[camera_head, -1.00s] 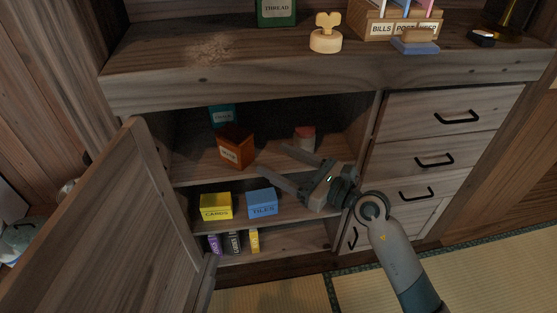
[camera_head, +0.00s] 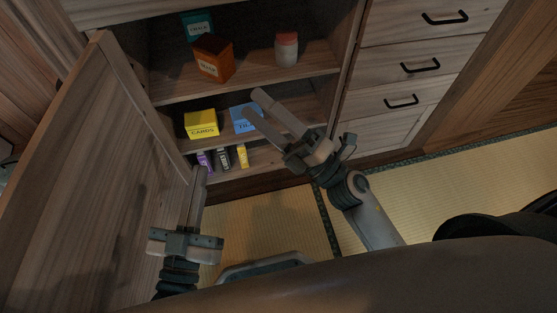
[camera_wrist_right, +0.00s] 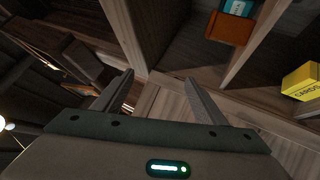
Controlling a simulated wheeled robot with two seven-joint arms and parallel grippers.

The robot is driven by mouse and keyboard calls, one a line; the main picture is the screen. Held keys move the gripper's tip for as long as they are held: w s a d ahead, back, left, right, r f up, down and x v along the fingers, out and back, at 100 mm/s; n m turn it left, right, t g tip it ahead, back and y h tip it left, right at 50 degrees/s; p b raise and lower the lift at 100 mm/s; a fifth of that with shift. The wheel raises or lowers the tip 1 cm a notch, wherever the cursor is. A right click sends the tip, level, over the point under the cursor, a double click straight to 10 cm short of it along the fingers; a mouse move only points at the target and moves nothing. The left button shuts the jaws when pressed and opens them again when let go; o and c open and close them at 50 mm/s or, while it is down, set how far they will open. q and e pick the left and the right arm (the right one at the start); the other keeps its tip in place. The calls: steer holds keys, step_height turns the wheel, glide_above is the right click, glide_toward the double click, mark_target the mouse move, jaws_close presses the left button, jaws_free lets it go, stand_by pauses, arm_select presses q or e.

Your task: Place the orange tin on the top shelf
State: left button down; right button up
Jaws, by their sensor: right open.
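The orange tin (camera_head: 213,62) stands on the upper shelf inside the open cabinet, in front of a teal tin (camera_head: 197,26). The wrist view also shows the orange tin (camera_wrist_right: 229,29), apart from my fingers. My right gripper (camera_head: 254,104) is open and empty, its fingertips overlapping the blue tin (camera_head: 243,121) in the head view, below and right of the orange tin. I cannot tell whether it touches the blue tin. My left gripper (camera_head: 197,176) is low beside the cabinet door, seen edge-on. Whether its fingers are apart does not show.
A jar with a red lid (camera_head: 287,49) stands right of the orange tin. A yellow tin (camera_head: 201,123) sits on the middle shelf. Small upright boxes (camera_head: 223,158) are below. The open door (camera_head: 100,180) bounds the left, drawers (camera_head: 402,101) the right.

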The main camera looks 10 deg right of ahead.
steer(key=s+f+m+h, duration=0.2)
steer(key=s+m+h, duration=0.2)
steer(key=m, duration=0.8)
steer(key=s+d+f+m+t+h, duration=0.1)
steer(key=s+f+m+h, duration=0.2)
steer(key=m, duration=0.9)
steer(key=shift+s+d+f+h, duration=0.15)
steer(key=shift+s+f+h, duration=0.3)
steer(key=shift+s, duration=0.65)
steer(key=shift+r, duration=0.1)
